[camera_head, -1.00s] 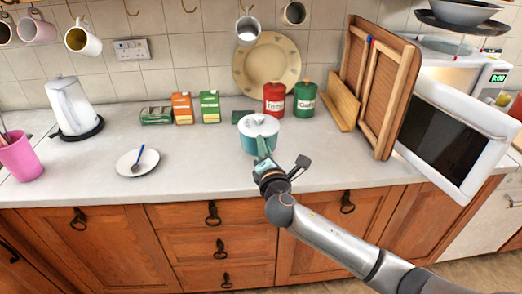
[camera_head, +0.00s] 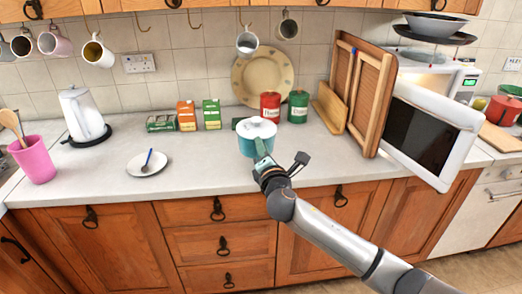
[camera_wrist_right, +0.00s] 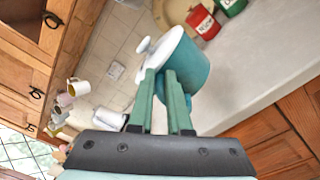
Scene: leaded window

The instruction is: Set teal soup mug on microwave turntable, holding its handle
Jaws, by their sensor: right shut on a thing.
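The teal soup mug (camera_head: 257,145) with a white knobbed lid is near the middle of the counter, in front of the canisters. Whether its base touches the counter is unclear. My right gripper (camera_head: 265,167) is at its front and shut on its handle. In the right wrist view the mug (camera_wrist_right: 191,72) is just beyond the green fingers (camera_wrist_right: 162,98), which mostly hide the handle. The microwave (camera_head: 440,68) is at the right with its door (camera_head: 428,128) swung open. The turntable is hidden. My left gripper is out of view.
Wooden boards (camera_head: 358,95) stand between the mug and the microwave. The red canister (camera_head: 270,107) and green canister (camera_head: 298,107) are behind the mug. A saucer with a spoon (camera_head: 147,166) lies to the left. Counter right of the mug is clear up to the boards.

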